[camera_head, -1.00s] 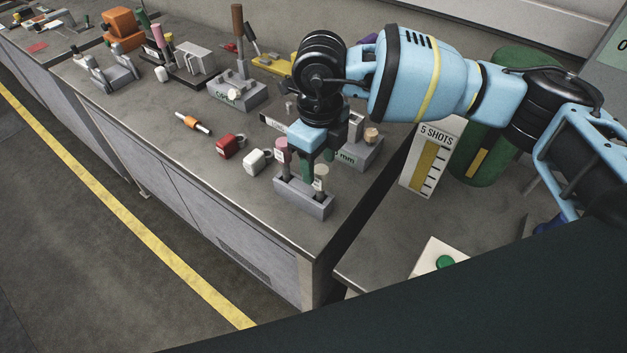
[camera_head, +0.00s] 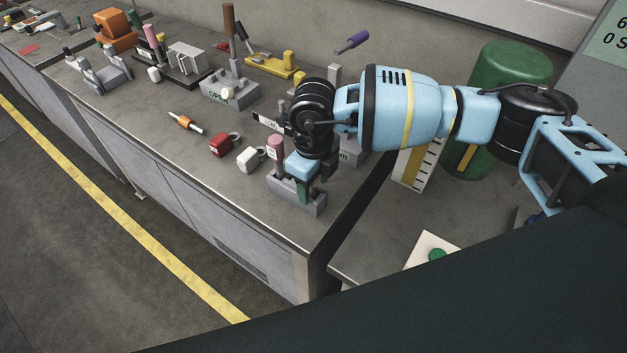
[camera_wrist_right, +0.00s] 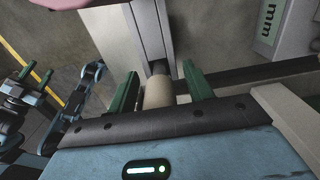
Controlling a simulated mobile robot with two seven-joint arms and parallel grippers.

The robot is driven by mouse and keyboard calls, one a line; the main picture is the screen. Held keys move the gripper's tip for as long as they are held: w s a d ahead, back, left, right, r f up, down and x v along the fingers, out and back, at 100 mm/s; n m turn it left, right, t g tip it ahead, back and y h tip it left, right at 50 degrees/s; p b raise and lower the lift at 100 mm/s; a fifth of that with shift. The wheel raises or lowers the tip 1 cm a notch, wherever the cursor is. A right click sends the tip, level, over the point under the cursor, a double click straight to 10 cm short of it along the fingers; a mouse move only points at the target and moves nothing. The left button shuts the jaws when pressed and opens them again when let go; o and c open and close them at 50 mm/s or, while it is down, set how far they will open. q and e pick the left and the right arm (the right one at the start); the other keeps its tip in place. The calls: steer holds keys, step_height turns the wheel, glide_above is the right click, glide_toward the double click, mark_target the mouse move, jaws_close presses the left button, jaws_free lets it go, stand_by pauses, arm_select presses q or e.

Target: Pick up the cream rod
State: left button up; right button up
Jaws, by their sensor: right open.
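The cream rod (camera_wrist_right: 158,92) stands in a grey holder block (camera_wrist_right: 112,34), seen from above in the right wrist view. My right gripper (camera_wrist_right: 161,88) is open, with one green finger on each side of the rod. I cannot tell whether the fingers touch it. In the head view my right gripper (camera_head: 308,188) is low over the grey holder block (camera_head: 290,199) and hides the cream rod. A pink-topped rod (camera_head: 275,147) stands in the same block, to the left of the gripper.
A red padlock (camera_head: 221,145) and a white padlock (camera_head: 250,159) lie left of the holder. An orange-and-white piece (camera_head: 184,122) lies farther left. Behind are a grey OPEN block (camera_head: 228,93) and a yellow fixture (camera_head: 275,66). The bench's front edge is near the holder.

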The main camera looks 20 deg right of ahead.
jaws_close()
stand_by(0.3)
steer(key=shift+r, duration=0.15)
step_height(320, 180, up, 10)
steer(key=shift+f, duration=0.1)
stand_by(0.4)
